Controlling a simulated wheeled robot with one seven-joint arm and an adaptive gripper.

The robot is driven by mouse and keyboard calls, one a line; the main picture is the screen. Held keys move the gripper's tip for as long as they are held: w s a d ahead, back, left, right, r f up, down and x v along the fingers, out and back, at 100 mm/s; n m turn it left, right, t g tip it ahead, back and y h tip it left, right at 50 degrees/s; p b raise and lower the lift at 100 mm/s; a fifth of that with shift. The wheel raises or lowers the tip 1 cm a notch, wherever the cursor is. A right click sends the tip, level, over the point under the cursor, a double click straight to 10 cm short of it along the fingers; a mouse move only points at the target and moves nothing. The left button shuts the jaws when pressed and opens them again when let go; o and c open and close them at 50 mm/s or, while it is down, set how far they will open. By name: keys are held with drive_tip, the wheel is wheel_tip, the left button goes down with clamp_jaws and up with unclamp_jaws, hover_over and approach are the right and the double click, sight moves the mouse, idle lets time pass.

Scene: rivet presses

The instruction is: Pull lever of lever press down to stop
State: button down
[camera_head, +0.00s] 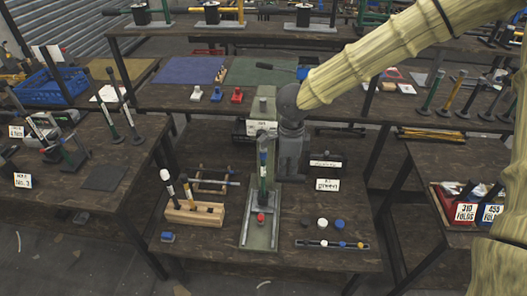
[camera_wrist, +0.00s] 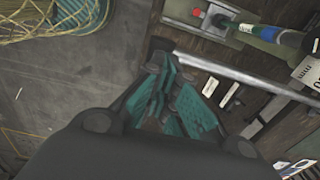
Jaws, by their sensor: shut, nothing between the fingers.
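The lever press (camera_head: 261,228) stands on the middle table, with a narrow grey-green base, a green upright and a red knob near its front. The wrist view shows part of it at the top, with the red knob and a green-and-blue rod. A pale metal bar with a dark end, apparently the lever (camera_wrist: 245,75), crosses the wrist view beside my fingers. My gripper (camera_wrist: 177,95) has teal pads and is shut, with nothing held. It lies close to the bar; I cannot tell whether it touches. In the head view my wrist is right of the upright, and the lever is hard to make out.
A wooden block with handled tools (camera_head: 193,213) stands left of the press. Small knobs (camera_head: 322,223) and a strip (camera_head: 332,244) lie to the right. Label cards (camera_head: 326,185) stand behind. A rear bench (camera_head: 175,97) crosses behind the arm.

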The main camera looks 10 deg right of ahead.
drive_tip(key=shift+w+r+p, duration=0.15)
drive_tip(key=shift+r+p, duration=1.35)
drive_tip(key=shift+p, duration=0.15)
drive_tip(key=shift+w+r+p, duration=0.15)
drive_tip(key=shift+r+p, duration=1.3)
drive_tip(key=shift+p, duration=0.2)
drive_tip(key=w+d+r+p, duration=0.1)
drive_tip(key=w+r, duration=0.3)
drive_tip(key=r, duration=1.2)
drive_tip(key=shift+d+p, duration=0.2)
drive_tip(key=shift+p, duration=0.7)
drive_tip(key=shift+w, duration=0.1)
